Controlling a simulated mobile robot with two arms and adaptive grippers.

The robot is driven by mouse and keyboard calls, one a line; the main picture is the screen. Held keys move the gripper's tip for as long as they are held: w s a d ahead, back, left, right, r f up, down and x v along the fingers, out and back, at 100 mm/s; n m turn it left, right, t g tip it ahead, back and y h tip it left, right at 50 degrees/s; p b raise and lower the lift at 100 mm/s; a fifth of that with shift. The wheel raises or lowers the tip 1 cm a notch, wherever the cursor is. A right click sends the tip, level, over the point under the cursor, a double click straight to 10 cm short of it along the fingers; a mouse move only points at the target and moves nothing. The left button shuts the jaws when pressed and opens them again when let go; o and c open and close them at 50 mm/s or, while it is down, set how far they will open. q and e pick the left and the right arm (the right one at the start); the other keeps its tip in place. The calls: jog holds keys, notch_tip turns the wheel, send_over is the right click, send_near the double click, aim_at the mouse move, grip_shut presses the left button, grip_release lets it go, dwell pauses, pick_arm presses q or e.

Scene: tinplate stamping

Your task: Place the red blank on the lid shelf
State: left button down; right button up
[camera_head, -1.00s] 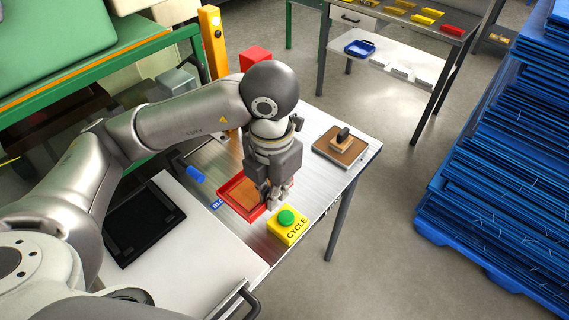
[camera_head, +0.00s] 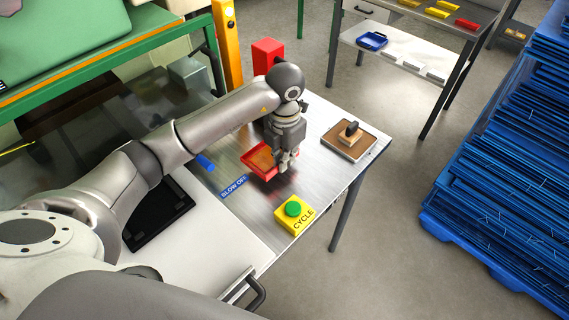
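The red blank (camera_head: 257,161), a shallow red tray-like piece with an orange-brown inside, is over the metal bench. My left gripper (camera_head: 284,168) points down at its right edge and appears shut on it. The gripper hides part of that edge. A reddish reflection on the bench below suggests the piece is lifted. A back stand has a top shelf (camera_head: 437,25) with several yellow pieces and a red one (camera_head: 467,23), and a white lower shelf (camera_head: 396,70) with a blue tray (camera_head: 372,41) and white pieces. Which level is the lid shelf is unclear. My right gripper is not in view.
A yellow CYCLE box with a green button (camera_head: 294,210) stands at the bench's front edge. A stamp on a brown pad (camera_head: 349,138) lies at its right end. A red box (camera_head: 267,55) stands behind. Blue stacked sheets (camera_head: 500,190) fill the right. Floor between is clear.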

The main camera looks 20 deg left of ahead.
pick_arm(q)
notch_tip(320, 180, down, 3)
jog(key=shift+w+a+p, duration=0.1)
jog(key=shift+p, duration=0.6)
jog(key=shift+f, duration=0.2)
jog(key=shift+f, duration=0.15)
jog(key=c, duration=2.1)
grip_release()
jog(key=o, duration=0.5)
jog(key=shift+c, duration=0.2)
